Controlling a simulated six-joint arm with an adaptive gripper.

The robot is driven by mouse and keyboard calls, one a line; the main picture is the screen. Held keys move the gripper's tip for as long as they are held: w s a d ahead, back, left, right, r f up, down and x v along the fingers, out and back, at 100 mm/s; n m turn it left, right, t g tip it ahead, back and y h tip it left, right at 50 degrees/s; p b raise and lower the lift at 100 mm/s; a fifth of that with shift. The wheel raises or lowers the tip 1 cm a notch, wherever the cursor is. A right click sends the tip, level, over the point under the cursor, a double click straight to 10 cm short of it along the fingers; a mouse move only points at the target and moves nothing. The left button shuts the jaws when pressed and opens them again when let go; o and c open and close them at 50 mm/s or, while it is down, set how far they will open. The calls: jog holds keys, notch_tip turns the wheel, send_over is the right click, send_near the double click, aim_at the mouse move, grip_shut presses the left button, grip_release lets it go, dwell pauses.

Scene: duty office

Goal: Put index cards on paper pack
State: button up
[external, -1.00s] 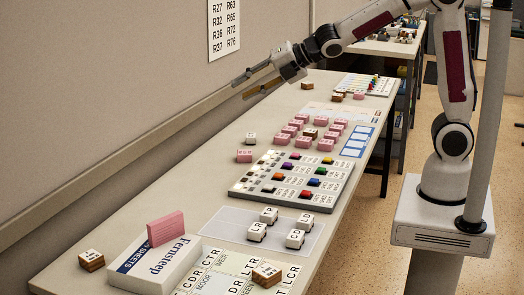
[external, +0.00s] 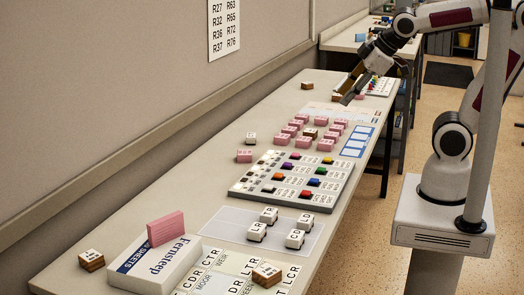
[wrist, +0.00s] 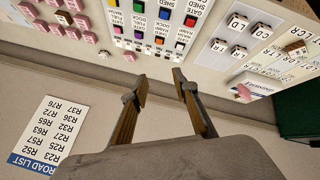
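The pink block of index cards (external: 166,228) stands upright at the far edge of the white paper pack (external: 160,266) marked Fernsteep, at the near end of the table. I cannot tell whether the cards rest on the pack or just behind it. In the wrist view, the cards (wrist: 243,92) show at the left edge of the pack (wrist: 258,86). My gripper (external: 346,98) is open and empty above the far part of the table, well away from both. Its two fingers (wrist: 157,84) show apart in the wrist view.
A board of coloured buttons (external: 292,177), several pink blocks (external: 297,129) and white lettered blocks (external: 268,215) lie along the table between my gripper and the pack. A wall with a road list (external: 224,28) runs along the left.

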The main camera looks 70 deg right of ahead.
jog(key=s+a+f+m+g+y, duration=0.1)
jog(key=s+f+m, duration=0.1)
jog(key=s+m, duration=0.3)
jog(key=s, duration=0.3)
jog(key=shift+s+a+f+g, duration=0.3)
jog(key=shift+s+a, duration=0.1)
dwell(0.7)
